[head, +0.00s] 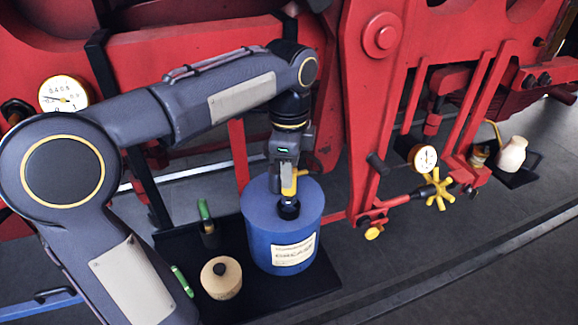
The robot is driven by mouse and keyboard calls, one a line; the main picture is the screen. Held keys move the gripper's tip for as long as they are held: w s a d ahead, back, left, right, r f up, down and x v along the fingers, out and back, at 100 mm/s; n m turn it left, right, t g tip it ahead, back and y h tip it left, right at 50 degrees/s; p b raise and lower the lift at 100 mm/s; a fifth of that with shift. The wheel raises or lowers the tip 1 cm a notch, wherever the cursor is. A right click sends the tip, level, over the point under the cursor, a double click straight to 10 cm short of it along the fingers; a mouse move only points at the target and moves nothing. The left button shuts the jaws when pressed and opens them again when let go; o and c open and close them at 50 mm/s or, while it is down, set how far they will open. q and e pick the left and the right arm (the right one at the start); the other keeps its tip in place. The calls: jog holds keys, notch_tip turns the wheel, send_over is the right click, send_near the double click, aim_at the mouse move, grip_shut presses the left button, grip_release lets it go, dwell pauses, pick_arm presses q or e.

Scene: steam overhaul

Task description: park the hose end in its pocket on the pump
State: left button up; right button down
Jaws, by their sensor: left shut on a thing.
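A blue drum-shaped body (266,240) with a white label, which seems to be the pump, stands upright on a black mat. My left gripper (289,184) is over its top, pointing down, and is shut on a small yellow piece (291,187), seemingly the hose end. Just below it is a black round fitting (289,209) on the drum's top. I cannot tell whether the held piece is inside this fitting or only above it. No hose run shows clearly. My right gripper is not in view.
The black mat (325,280) also holds a tan round pot (221,278) and a green-topped holder (207,222). Red machine frames (362,110) stand close behind. A yellow star handwheel (438,188) and gauge (424,158) are to the right. The floor at front right is clear.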

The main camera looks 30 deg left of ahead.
pick_arm(q)
jog(key=shift+f, duration=0.25)
jog(key=shift+f+b, duration=1.15)
jog(key=shift+f, duration=0.35)
jog(key=o, duration=1.2)
jog(key=shift+r, duration=0.1)
